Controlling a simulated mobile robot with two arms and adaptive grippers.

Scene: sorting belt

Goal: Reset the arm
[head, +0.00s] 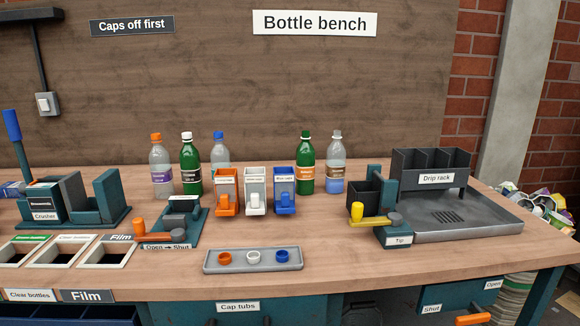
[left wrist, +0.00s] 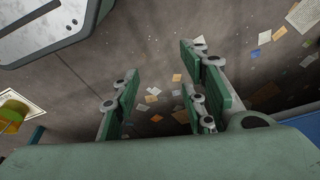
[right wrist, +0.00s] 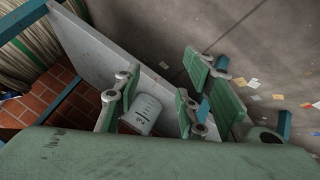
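My left gripper (left wrist: 160,100) shows in the left wrist view with its green-padded fingers spread apart. Nothing is between them, and the littered grey floor shows behind. My right gripper (right wrist: 160,105) shows in the right wrist view, also with fingers apart. A pale grey cylindrical thing (right wrist: 142,113) shows between or behind its fingers; it looks to be beyond them and not held. Neither gripper nor arm shows in the head view.
The wooden bench (head: 350,262) carries several bottles, the crusher (head: 44,203), a cap tray (head: 253,268) with three caps, three dispensers (head: 255,190), and the drip rack (head: 470,228). Bin openings (head: 108,252) are at left. The bench front has drawers and a switch lever (head: 472,319).

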